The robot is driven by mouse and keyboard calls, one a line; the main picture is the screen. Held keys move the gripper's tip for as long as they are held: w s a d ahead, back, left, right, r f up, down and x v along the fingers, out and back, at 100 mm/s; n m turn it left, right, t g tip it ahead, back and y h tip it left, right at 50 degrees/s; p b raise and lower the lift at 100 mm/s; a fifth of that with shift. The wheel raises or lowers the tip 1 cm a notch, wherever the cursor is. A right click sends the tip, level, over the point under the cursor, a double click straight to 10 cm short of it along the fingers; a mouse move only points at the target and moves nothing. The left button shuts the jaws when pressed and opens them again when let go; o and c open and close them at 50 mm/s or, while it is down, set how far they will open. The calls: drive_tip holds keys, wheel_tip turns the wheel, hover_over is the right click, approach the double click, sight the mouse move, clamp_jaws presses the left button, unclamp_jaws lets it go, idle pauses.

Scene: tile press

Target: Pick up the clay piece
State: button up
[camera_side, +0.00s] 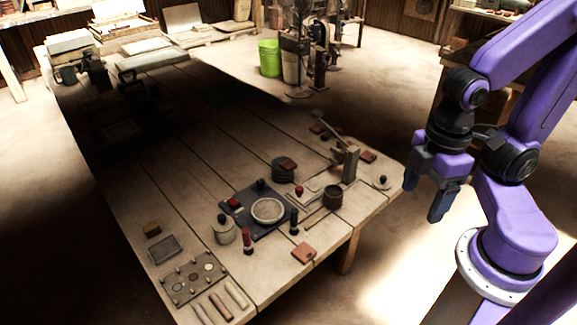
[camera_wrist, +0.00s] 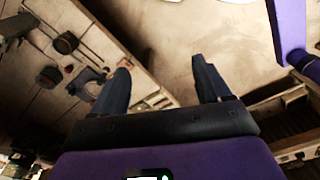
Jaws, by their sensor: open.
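Several reddish-brown pieces look like clay; I cannot tell which one is the task's clay piece. One flat square clay piece (camera_side: 304,253) lies near the table's front edge. Another clay piece (camera_side: 287,164) rests on a round dark stand (camera_side: 282,173). A third clay piece (camera_side: 368,156) lies near the right end of the table. My gripper (camera_side: 422,200) is open and empty, pointing down beyond the table's right edge, apart from all of them.
A wooden table (camera_side: 205,160) carries a dark plate with a round pale disc (camera_side: 268,210), a lever press (camera_side: 345,165), a brown cup (camera_side: 332,197), a lidded jar (camera_side: 223,230) and upright dark-handled tools (camera_side: 247,240). A green bucket (camera_side: 269,58) stands on the floor behind.

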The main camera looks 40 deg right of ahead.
drive_tip(key=w+a+r+m, duration=0.1)
drive_tip(key=w+a+m, duration=0.25)
drive_tip(key=w, duration=0.35)
drive_tip(key=w+a+r+m, duration=0.1)
drive_tip(key=w+a+m, duration=0.25)
drive_tip(key=w, duration=0.25)
drive_tip(key=w+f+m, duration=0.2)
drive_tip(key=w+m, duration=0.7)
drive_tip(key=w, duration=0.6)
drive_tip(key=m, duration=1.5)
hover_over(284, 166)
wheel_tip(284, 166, down, 9)
wheel_tip(284, 166, down, 17)
drive_tip(key=shift+r, duration=0.15)
drive_tip(key=c, duration=1.2)
drive_tip(key=shift+c, duration=0.2)
